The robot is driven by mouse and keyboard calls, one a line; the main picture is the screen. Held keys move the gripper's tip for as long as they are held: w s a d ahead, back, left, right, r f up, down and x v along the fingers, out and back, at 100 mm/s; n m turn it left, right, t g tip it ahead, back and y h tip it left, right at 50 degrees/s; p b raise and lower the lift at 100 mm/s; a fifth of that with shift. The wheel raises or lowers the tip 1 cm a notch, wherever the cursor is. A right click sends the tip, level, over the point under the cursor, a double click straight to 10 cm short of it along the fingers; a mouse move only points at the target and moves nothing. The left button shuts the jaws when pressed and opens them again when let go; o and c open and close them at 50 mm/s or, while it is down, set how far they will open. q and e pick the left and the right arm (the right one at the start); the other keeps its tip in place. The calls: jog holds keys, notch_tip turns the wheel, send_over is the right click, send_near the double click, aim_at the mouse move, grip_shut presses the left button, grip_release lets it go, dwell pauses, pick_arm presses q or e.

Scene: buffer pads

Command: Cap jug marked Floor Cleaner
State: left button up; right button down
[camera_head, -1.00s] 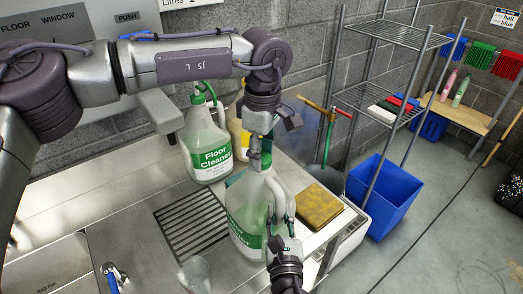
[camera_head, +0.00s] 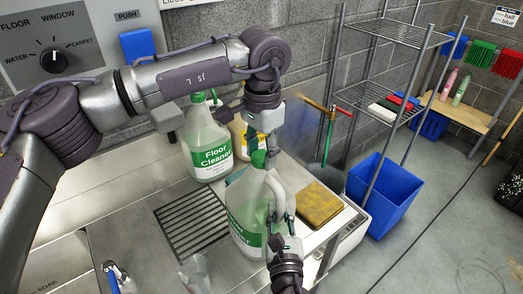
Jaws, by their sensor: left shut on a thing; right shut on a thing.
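A translucent jug (camera_head: 240,208) with a green label stands at the front of the steel counter; its label text is hidden. My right gripper (camera_head: 276,236) is shut on its handle side. My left gripper (camera_head: 268,142) is over the jug's neck, shut on a green cap (camera_head: 259,158). The cap sits at the mouth; whether it is seated cannot be told. A second jug (camera_head: 208,140), labelled Floor Cleaner, stands upright behind, with a green top partly hidden by my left arm.
A yellowish container (camera_head: 239,135) stands beside the rear jug. A yellow sponge (camera_head: 319,204) lies right of the front jug. A clear cup (camera_head: 195,272) is at the front. A blue bin (camera_head: 385,193) stands on the floor at right.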

pick_arm(q)
jog(key=shift+w+a, duration=0.1)
jog(key=o, duration=0.7)
jog(key=shift+r, duration=2.3)
jog(key=shift+c, duration=0.6)
